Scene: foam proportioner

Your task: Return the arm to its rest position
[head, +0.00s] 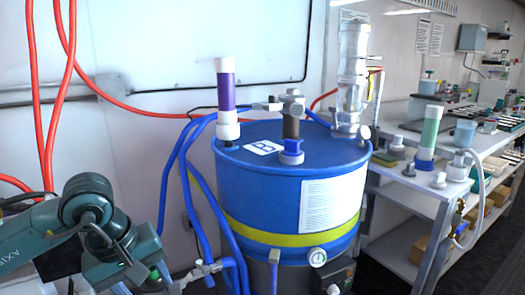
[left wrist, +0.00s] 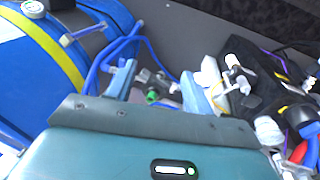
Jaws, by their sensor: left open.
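My left arm (head: 95,225), teal with dark joints, comes in from the lower left of the head view, beside the blue drum (head: 255,190). Its gripper is not clearly visible there. In the left wrist view my left gripper (left wrist: 158,90) is open, its two light blue fingers apart. A small metal valve fitting with a green part (left wrist: 152,95) shows beyond and between the fingers. Nothing is clearly held; whether the fingers touch anything cannot be told. The drum (left wrist: 30,75) and its blue hoses also show at the left. My right gripper is in neither view.
Blue hoses (head: 165,185) run down the drum's left side to a metal valve (head: 200,272). Red hoses (head: 38,95) hang at the far left. A dark bag (left wrist: 250,85) with assorted tools lies right. A white shelf table (head: 405,190) with fittings stands right of the drum.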

